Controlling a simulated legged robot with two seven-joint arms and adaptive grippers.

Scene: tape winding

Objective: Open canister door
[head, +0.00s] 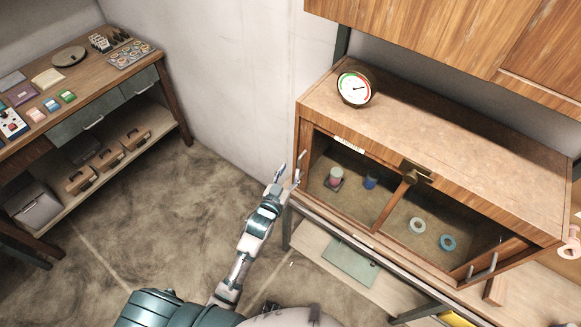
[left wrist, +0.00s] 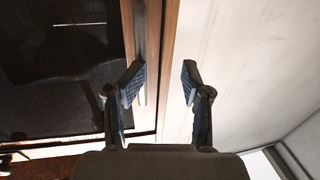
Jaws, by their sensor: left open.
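The canister cabinet (head: 440,130) is a wooden case with a dark, glass-like front split into two compartments by a post. Inside on the left are a small red-and-white canister (head: 335,177) and a blue one (head: 370,182). My left gripper (head: 290,170) is open at the cabinet's front left edge. In the left wrist view its fingers (left wrist: 162,83) are apart, with the wooden edge (left wrist: 165,30) behind the gap and the dark panel (left wrist: 60,60) at left. Contact cannot be told. My right gripper is not in view.
A round gauge (head: 355,88) sits on the cabinet top. A white ring (head: 417,225) and a blue ring (head: 448,242) lie in the right compartment. A workbench (head: 160,72) stands at far left. A white wall (head: 235,90) rises behind my gripper. Floor between is clear.

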